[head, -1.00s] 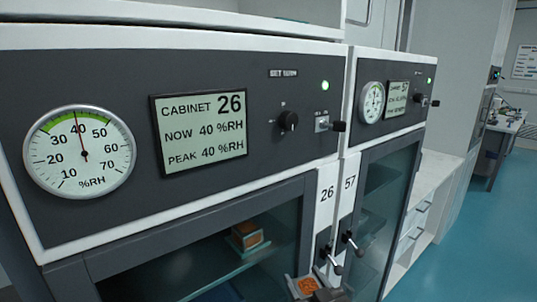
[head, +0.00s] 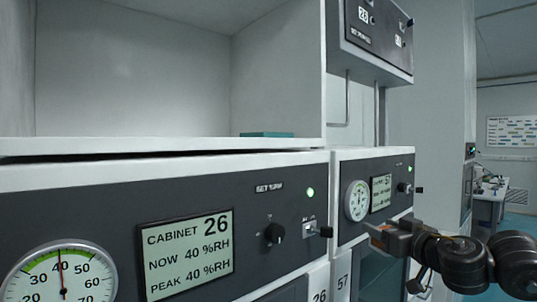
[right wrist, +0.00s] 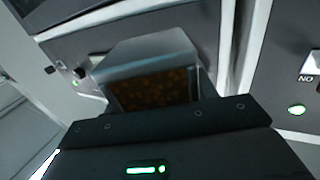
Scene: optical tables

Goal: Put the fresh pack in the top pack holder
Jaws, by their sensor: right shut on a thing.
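My right gripper (head: 384,238) is raised in front of the cabinet 57 panel at the right of the head view. It is shut on a pack, which fills the middle of the right wrist view as a grey-sided block (right wrist: 150,60) with a dark face of orange-brown beads. In the head view the pack is small and mostly hidden by the fingers. A flat teal piece (head: 266,135), possibly the top pack holder, shows at the front right of the open shelf above cabinet 26; only its edge is visible. My left gripper is out of view.
A dark control box (head: 375,35) hangs at upper right. The shelf bay is otherwise clear where visible.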

